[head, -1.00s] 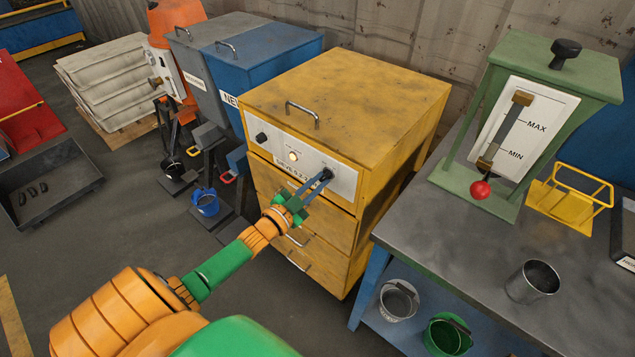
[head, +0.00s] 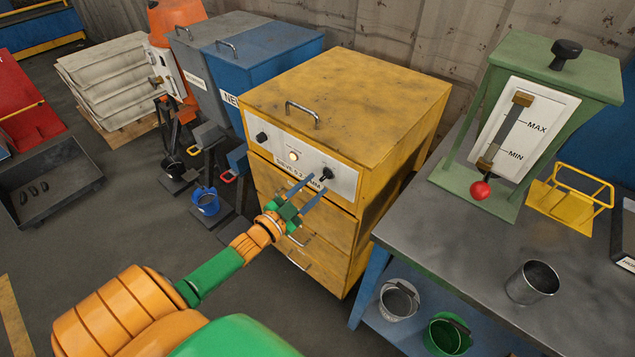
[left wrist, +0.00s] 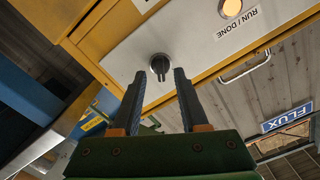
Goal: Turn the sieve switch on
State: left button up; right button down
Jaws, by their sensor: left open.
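The sieve is a yellow cabinet (head: 345,95) with a pale control panel on its front. The switch is a black knob (head: 326,174) on the right part of that panel; it also shows in the left wrist view (left wrist: 160,66). A round lamp (head: 293,156) glows left of it, and in the left wrist view the lamp (left wrist: 231,7) is marked RUN / DONE. My left gripper (head: 311,190) is open and empty, just below and in front of the knob. In the left wrist view the knob sits between and beyond the fingertips, apart from them. My right gripper is not in view.
A second black knob (head: 262,137) is at the panel's left end. A grey table (head: 450,240) with a green hopper (head: 545,75) and metal cup (head: 532,282) stands right of the cabinet. Grey and blue bins stand left. A handle (head: 302,112) is on the cabinet top.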

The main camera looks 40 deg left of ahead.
pick_arm(q)
jog(key=s, duration=0.5)
jog(key=shift+a, duration=0.15)
jog(key=shift+w, duration=0.1)
